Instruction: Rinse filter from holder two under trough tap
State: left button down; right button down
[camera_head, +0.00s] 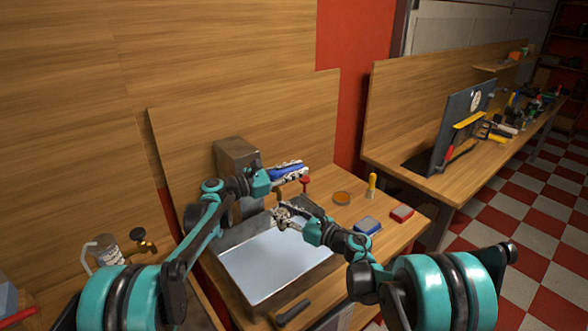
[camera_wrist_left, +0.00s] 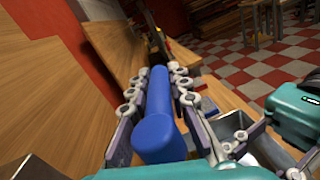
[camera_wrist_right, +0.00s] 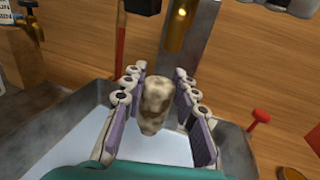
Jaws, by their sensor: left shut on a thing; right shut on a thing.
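My left gripper (camera_head: 290,172) is shut on a smooth blue cylinder (camera_wrist_left: 158,120), held above the table behind the trough. My right gripper (camera_head: 283,216) is shut on a mottled beige-brown lump (camera_wrist_right: 155,100), probably the filter, held over the back part of the trough. In the right wrist view a brass tube (camera_wrist_right: 180,25), which looks like the tap, hangs just beyond the lump; no water stream shows. The grey metal trough (camera_head: 235,292) has a pale, flat surface inside. I cannot make out holder two.
A red knob (camera_head: 305,182), an amber dish (camera_head: 342,198), a yellow-handled item (camera_head: 371,186), a blue block (camera_head: 368,225) and a red block (camera_head: 401,213) stand to the right. A dark handle (camera_head: 292,312) lies in front.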

pick_arm(q)
jog(key=shift+s+d+m+g+h, duration=0.1)
jog(key=shift+s+m+g+h, duration=0.15)
jog(key=shift+m+g, duration=0.25)
jog(key=shift+s+d+m+g+h, duration=0.1)
jog(key=shift+s+m+g+h, duration=0.15)
jog(key=shift+g, duration=0.45)
jog(key=c, duration=1.4)
grip_release()
jog(key=shift+a, duration=0.15)
jog(key=v, duration=1.1)
jog(key=shift+s+a+r, duration=0.1)
jog(key=shift+s+a, duration=0.1)
jog(key=shift+a, duration=0.15)
